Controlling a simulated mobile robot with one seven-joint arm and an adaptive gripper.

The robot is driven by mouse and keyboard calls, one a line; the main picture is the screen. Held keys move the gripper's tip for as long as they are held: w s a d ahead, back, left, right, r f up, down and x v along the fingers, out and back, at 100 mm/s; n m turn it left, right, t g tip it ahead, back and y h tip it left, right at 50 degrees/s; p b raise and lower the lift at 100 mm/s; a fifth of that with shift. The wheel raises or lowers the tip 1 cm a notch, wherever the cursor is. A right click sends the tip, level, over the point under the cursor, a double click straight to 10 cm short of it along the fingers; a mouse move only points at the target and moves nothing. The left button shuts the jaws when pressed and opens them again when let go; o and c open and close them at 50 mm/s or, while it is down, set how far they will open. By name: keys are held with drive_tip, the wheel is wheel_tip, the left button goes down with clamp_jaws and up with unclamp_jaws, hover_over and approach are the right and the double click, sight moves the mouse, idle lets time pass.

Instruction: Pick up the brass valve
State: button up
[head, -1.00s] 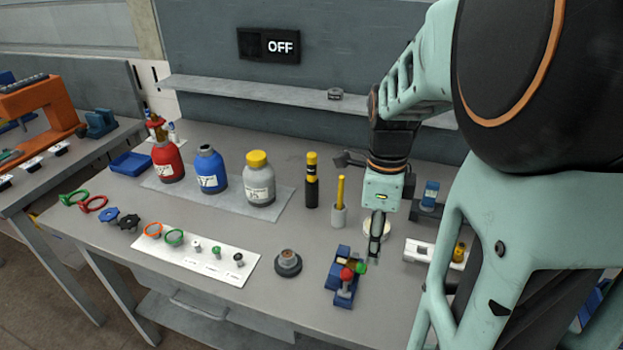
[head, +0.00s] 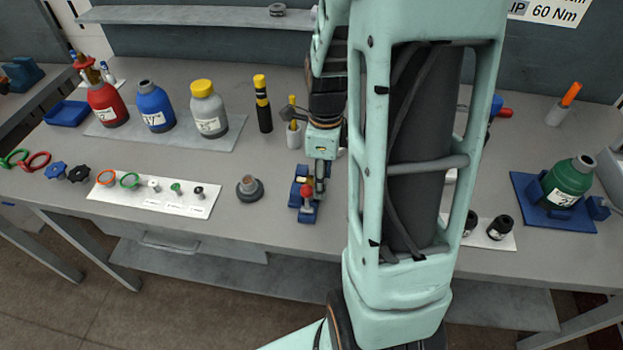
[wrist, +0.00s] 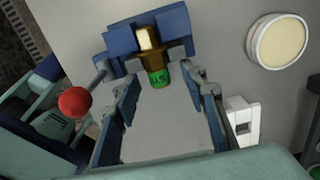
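The brass valve (wrist: 154,60) shows in the wrist view with a green lettered end facing me and a pale top. It sits against a blue vise (wrist: 122,42), which appears to hold it. My gripper (wrist: 160,80) is open, with one finger on each side of the valve's green end and gaps on both sides. I cannot tell whether the fingertips reach the valve in depth.
A red ball-ended lever (wrist: 75,102) stands left of my fingers. A round pale dish (wrist: 278,41) and a white block (wrist: 243,120) lie to the right. In the head view, a grey round fitting (head: 250,188) stands left of the vise, and bottles stand farther back.

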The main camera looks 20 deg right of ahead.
drive_tip(key=shift+f, duration=0.2)
clamp_jaws()
drive_tip(key=shift+r, duration=0.2)
idle(0.4)
